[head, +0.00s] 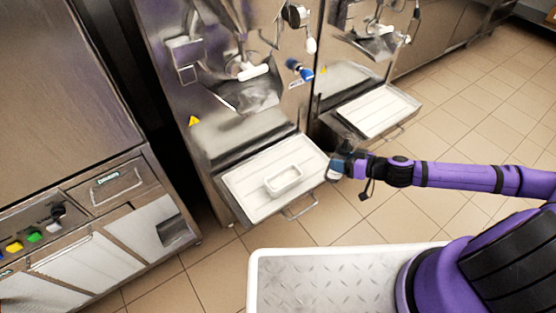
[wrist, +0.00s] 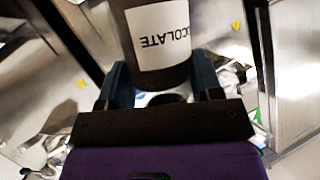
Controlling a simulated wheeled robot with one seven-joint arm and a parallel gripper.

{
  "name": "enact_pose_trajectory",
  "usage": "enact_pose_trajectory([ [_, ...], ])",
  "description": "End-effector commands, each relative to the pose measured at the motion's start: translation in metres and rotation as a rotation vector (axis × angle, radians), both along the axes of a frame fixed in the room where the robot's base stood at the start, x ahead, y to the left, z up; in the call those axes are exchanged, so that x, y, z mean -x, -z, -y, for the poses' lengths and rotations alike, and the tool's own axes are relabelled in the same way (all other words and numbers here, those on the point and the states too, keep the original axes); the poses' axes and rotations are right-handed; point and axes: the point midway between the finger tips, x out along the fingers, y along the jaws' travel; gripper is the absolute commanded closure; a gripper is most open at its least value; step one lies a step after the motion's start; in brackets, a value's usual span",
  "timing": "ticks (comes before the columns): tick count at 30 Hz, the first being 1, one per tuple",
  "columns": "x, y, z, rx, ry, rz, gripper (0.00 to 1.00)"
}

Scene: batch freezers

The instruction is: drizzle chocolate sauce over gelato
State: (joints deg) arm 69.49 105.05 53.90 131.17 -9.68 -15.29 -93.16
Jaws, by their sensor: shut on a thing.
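My gripper (wrist: 162,84) is shut on a dark chocolate sauce bottle (wrist: 160,40) with a white label, on which the letters "COLATE" show. The bottle's far end is cut off by the top of the wrist view. In the head view my gripper (head: 338,166) is just right of the front tray of the left freezer, and the bottle is hard to make out. A small white rectangular tub (head: 283,180) stands on that tray (head: 247,196), left of my gripper and apart from it. Its inside looks pale, and I cannot tell the gelato from the tub.
Two steel batch freezers (head: 215,135) stand side by side, and the right one has an empty-looking tray (head: 368,112). A steel cabinet with coloured buttons (head: 34,237) is at the left. The tiled floor (head: 450,120) is clear at the right.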

Motion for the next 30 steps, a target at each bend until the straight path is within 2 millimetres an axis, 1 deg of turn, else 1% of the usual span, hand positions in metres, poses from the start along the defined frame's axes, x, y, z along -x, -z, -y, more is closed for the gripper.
enact_pose_trajectory([
  [3, 0.008, 0.002, -0.011, -0.014, -0.072, -0.014, 0.65],
  [12, 0.022, 0.005, -0.034, -0.025, -0.223, -0.042, 0.65],
  [30, 0.042, 0.003, -0.078, -0.044, -0.442, -0.097, 0.65],
])
